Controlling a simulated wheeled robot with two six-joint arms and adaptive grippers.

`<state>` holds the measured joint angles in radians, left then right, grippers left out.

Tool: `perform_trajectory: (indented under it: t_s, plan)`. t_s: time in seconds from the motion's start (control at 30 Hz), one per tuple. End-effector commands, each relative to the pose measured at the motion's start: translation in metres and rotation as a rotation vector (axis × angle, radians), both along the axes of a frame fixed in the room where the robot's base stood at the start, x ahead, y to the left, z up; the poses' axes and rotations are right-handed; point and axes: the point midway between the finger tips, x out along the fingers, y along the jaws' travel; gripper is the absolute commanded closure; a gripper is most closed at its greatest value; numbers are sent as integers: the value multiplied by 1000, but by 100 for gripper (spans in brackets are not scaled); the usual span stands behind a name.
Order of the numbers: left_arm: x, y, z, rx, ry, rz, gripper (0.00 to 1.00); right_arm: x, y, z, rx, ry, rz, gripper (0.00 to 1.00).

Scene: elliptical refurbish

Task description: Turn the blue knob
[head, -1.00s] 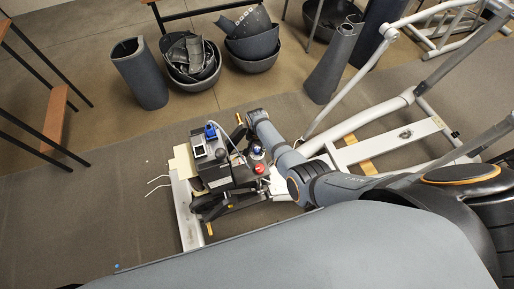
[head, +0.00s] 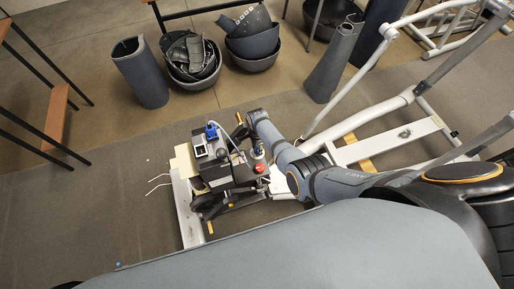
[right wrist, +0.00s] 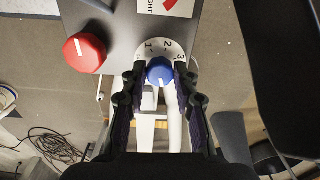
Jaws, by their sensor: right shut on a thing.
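The blue knob (right wrist: 159,71) sits on a white dial marked 1, 2 and 3, on a grey panel. A small white mark shows at its lower edge in the right wrist view. My right gripper (right wrist: 160,76) is shut on the knob, with one dark finger on each side of it. In the head view my right gripper (head: 257,153) is at the small control unit, and the knob is not clearly visible there. My left gripper is not in view.
A red knob (right wrist: 85,53) stands just left of the blue one; it also shows in the head view (head: 260,168). A blue-topped device (head: 211,132) sits on the unit. A white metal frame (head: 390,150) lies to the right. Open floor (head: 90,210) is at the left.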

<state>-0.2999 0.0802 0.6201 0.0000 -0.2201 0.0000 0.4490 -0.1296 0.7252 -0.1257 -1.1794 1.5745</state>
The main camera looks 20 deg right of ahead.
Motion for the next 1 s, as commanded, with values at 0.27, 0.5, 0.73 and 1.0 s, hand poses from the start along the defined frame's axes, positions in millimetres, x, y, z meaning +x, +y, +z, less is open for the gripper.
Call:
perform_trajectory:
  t_s: [0.27,0.5,0.73,1.0]
  plan:
    - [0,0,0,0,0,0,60,-1,-2,-1,-3,3,-25,100]
    - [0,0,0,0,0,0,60,-1,-2,-2,-3,3,-24,100]
    - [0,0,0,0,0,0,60,-1,-1,-1,-2,2,-23,48]
    - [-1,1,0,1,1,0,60,0,0,0,-1,1,-23,48]
